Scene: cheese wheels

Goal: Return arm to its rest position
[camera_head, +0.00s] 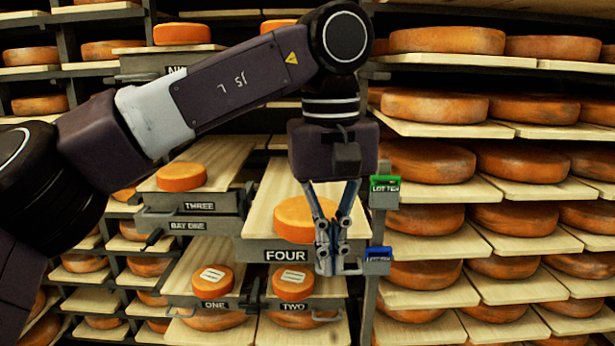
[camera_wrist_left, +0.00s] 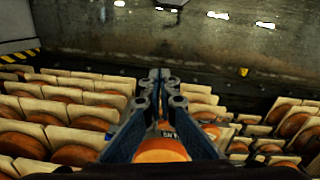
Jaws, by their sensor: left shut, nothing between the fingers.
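My left arm (camera_head: 235,82) comes in from the left in the head view and bends downward at its elbow joint. My left gripper (camera_head: 336,265) points down, with its fingers together and nothing between them. It is in front of the shelf board marked FOUR (camera_head: 262,243), which carries an orange cheese wheel (camera_head: 294,220). The gripper partly hides this wheel. In the left wrist view the shut fingertips (camera_wrist_left: 160,78) show above an orange wheel (camera_wrist_left: 160,151). I cannot tell the gap between the fingers and the shelf. My right gripper is not in view.
Boards marked ONE (camera_head: 215,305), TWO (camera_head: 293,306) and THREE (camera_head: 199,206) carry smaller wheels. A post with a green tag (camera_head: 385,188) and a blue tag (camera_head: 378,254) stands close right of the gripper. Racks of large wheels (camera_head: 437,107) fill the right side.

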